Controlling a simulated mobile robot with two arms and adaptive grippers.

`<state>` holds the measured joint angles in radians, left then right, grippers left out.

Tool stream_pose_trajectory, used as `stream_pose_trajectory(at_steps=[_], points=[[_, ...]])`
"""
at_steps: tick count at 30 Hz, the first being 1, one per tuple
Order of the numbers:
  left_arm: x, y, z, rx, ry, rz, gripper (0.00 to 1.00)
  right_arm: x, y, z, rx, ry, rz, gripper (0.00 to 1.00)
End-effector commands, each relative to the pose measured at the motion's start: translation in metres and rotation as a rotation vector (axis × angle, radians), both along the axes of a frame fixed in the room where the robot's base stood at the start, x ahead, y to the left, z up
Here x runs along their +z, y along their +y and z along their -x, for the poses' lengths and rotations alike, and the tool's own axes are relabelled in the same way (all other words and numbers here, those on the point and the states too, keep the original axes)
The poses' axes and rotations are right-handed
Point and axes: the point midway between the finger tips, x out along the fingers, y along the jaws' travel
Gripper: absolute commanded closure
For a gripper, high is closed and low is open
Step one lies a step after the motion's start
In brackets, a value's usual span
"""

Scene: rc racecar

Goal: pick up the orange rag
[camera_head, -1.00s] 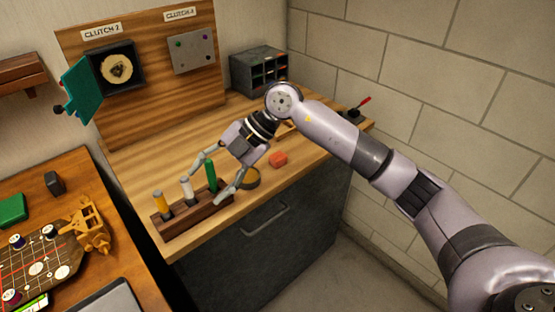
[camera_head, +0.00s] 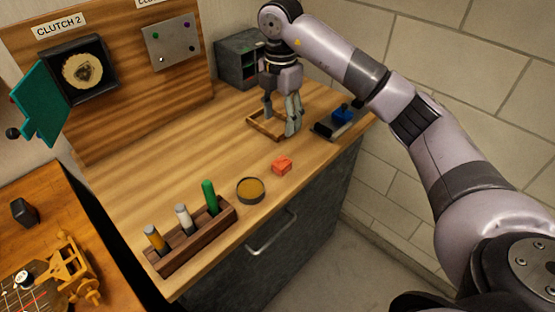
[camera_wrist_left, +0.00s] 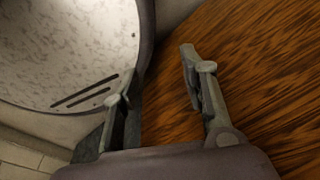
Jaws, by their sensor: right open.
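The orange rag (camera_head: 282,165) is a small folded orange-red piece lying on the wooden workbench top (camera_head: 185,150) near its front edge. My right gripper (camera_head: 280,121) points down at the back of the bench, over a shallow wooden tray (camera_head: 258,128). It is open, behind the rag and apart from it; whether its fingertips touch the tray I cannot tell. My left gripper (camera_wrist_left: 155,80) shows only in the left wrist view, with its two fingers apart and nothing between them.
A round tin (camera_head: 250,190) stands left of the rag, and a wooden rack (camera_head: 196,243) with three upright coloured tools is farther left. A blue-topped brush-like item (camera_head: 340,116) lies right of the tray. A dark organizer (camera_head: 237,60) stands behind. Bare bench lies between tray and rag.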

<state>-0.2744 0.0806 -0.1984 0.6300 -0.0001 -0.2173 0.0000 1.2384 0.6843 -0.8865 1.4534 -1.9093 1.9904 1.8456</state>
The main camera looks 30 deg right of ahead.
Motion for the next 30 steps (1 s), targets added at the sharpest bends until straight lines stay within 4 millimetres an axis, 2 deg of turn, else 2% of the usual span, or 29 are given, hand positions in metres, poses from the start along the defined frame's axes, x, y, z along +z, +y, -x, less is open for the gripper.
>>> stream_pose_trajectory(at_steps=[4, 6, 9, 12, 15, 21, 25, 30], points=[[0.009, 0.002, 0.033, 0.000, 0.047, -0.004, 0.60, -0.032, 0.000, 0.001, 0.001, 0.005, 0.000, 0.43], [0.013, 0.002, 0.044, -0.001, 0.063, -0.005, 0.60, -0.048, 0.000, 0.002, 0.001, 0.005, 0.000, 0.43], [0.018, 0.002, 0.050, -0.001, 0.072, -0.006, 0.60, -0.069, 0.001, 0.001, 0.002, 0.005, -0.002, 0.43], [0.022, 0.002, 0.047, -0.001, 0.067, -0.004, 0.60, -0.085, 0.000, 0.001, 0.002, 0.003, -0.001, 0.43], [0.024, 0.001, 0.035, -0.002, 0.049, -0.004, 0.60, -0.095, 0.001, 0.001, 0.002, 0.001, -0.003, 0.43], [0.034, -0.001, 0.013, -0.002, 0.015, 0.000, 0.60, -0.108, 0.000, 0.002, 0.002, 0.003, -0.001, 0.43], [0.047, 0.000, 0.015, -0.002, 0.021, 0.000, 0.60, -0.127, -0.002, 0.004, 0.003, 0.004, -0.002, 0.43], [0.048, 0.000, 0.025, -0.002, 0.035, -0.001, 0.60, -0.148, -0.002, 0.003, 0.002, 0.000, -0.002, 0.43]])
